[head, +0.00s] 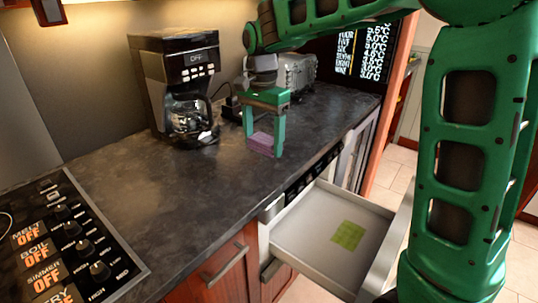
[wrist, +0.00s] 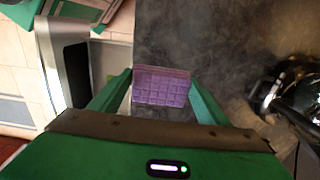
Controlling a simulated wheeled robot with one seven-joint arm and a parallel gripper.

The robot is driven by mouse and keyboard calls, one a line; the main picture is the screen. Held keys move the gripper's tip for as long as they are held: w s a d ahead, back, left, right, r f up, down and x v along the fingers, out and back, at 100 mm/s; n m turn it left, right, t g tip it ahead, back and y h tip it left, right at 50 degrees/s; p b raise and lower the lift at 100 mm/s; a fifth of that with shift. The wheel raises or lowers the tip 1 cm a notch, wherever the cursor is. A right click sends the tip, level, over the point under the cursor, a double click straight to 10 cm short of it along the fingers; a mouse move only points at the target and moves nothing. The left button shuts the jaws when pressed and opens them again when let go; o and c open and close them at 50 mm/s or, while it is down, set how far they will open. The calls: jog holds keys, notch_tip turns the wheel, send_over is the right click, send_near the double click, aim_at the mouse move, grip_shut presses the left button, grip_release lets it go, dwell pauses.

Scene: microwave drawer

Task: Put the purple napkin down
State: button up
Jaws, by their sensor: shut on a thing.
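The purple napkin (head: 261,143) is a small flat square with a grid pattern. It is between the two green fingers of my gripper (head: 265,142), which is shut on it, over the dark countertop (head: 190,190) in front of the coffee maker. In the wrist view the napkin (wrist: 161,86) spans the gap between the fingertips (wrist: 162,78). I cannot tell whether its underside touches the counter.
The coffee maker (head: 184,85) stands to the left and a toaster (head: 296,72) behind. An open drawer (head: 308,212) with a green square (head: 348,235) in it juts out at the front right. A knobbed control panel (head: 65,245) is front left. The counter between is clear.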

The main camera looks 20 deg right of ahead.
send_over(269, 161)
notch_tip(269, 161, down, 5)
jog(key=shift+r, duration=0.15)
jog(key=shift+w+f, duration=0.1)
jog(key=shift+f, duration=1.9)
jog(key=shift+f, duration=0.1)
jog(key=o, duration=1.2)
notch_tip(269, 161, up, 12)
jog(key=shift+r, duration=0.1)
